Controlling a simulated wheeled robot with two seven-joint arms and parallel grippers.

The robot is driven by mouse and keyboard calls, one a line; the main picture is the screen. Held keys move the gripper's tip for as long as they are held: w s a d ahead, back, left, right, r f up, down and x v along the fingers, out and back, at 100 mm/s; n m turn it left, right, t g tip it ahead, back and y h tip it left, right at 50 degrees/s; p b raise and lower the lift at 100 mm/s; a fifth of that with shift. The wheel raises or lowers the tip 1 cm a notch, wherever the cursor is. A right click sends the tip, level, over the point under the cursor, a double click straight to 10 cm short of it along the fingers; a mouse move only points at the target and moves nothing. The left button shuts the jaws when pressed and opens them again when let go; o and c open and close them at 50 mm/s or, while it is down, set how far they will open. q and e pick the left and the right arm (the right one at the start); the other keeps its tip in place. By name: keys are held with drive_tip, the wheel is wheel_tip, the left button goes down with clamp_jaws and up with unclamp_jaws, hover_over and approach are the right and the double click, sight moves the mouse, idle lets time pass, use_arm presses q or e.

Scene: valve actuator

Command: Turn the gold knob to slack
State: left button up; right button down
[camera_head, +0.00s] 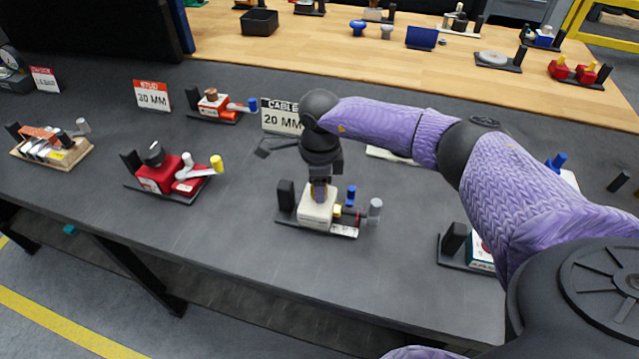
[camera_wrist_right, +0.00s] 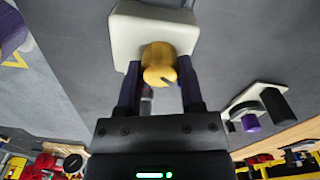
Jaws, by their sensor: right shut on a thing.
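The gold knob (camera_wrist_right: 158,62) sits on a white block-shaped body (camera_head: 317,210) in the middle of the grey table. In the head view the knob is mostly hidden by my right gripper (camera_head: 319,188), which comes down on it from above. In the right wrist view the gripper (camera_wrist_right: 160,84) has one finger on each side of the knob and is shut on it. A dark notch shows on the knob's face. The white body also shows in the right wrist view (camera_wrist_right: 124,35). My left gripper is not in view.
The white body stands on a dark base plate (camera_head: 288,216) with a blue knob (camera_head: 350,195) and a grey knob (camera_head: 375,206) at its right. A red device (camera_head: 158,177) stands to the left. The "20 MM" sign (camera_head: 281,122) stands behind. Bare table lies in front.

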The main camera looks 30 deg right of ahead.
drive_tip(key=shift+n, duration=0.3)
idle(0.5)
idle(0.6)
drive_tip(key=shift+c, duration=1.1)
unclamp_jaws()
wheel_tip(320, 180, up, 10)
drive_tip(key=shift+f+p, duration=0.2)
drive_tip(key=shift+p, duration=0.55)
drive_tip(key=shift+r, duration=0.15)
